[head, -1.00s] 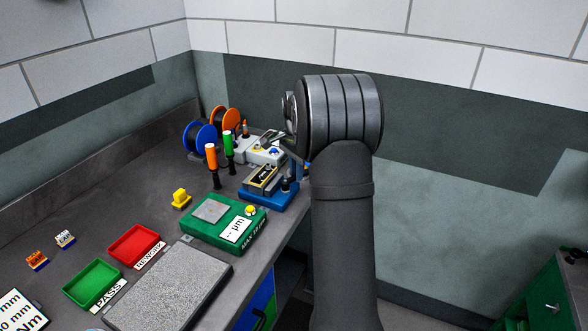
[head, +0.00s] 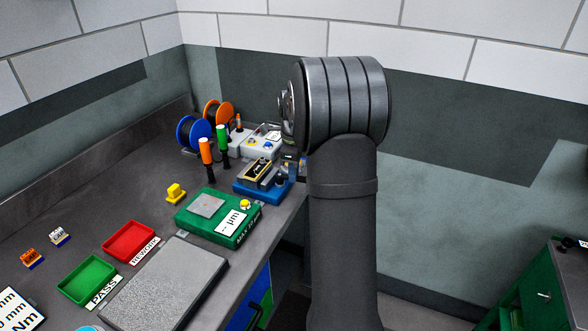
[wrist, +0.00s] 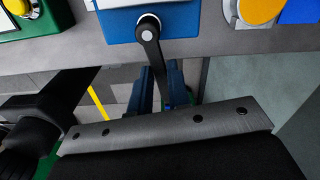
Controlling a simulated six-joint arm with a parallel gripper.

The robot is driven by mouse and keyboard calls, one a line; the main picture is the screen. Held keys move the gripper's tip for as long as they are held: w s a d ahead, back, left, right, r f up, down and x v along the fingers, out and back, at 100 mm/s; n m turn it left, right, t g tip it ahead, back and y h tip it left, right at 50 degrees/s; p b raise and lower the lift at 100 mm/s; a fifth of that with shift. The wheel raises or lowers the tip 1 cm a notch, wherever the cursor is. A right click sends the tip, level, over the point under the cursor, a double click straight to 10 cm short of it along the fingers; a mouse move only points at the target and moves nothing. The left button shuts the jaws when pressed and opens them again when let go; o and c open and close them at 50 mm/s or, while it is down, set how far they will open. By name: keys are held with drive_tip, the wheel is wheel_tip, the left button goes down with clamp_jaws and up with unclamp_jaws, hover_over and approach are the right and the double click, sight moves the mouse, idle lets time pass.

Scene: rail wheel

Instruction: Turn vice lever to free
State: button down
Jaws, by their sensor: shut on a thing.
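The blue vice (head: 248,190) stands near the bench's edge in the head view, with a black and gold block on it. In the wrist view the blue vice body (wrist: 185,22) is at the top centre. Its dark lever (wrist: 149,40) hangs from a round pivot, pointing down past the bench edge and slightly right. My gripper (wrist: 162,86) shows as two blue-green fingers on either side of the lever's lower end, shut on it. The exact contact is hard to see. In the head view my arm's wrist hides most of the gripper.
A green gauge box (head: 215,222) with a yellow button stands on the near side of the vice. A grey box (head: 258,142) stands beyond it. Orange and green-handled screwdrivers (head: 207,152) stand upright behind. Open floor lies beyond the bench edge.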

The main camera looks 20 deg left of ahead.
drive_tip(key=shift+s+m, duration=0.35)
drive_tip(key=shift+m, duration=0.75)
drive_tip(key=c, duration=1.4)
unclamp_jaws()
drive_tip(key=shift+s, duration=0.1)
drive_tip(key=shift+o, duration=0.2)
drive_tip(key=shift+r, duration=0.1)
wheel_tip(320, 180, up, 17)
drive_tip(key=shift+r, duration=0.15)
wheel_tip(320, 180, down, 18)
drive_tip(key=shift+r, duration=0.2)
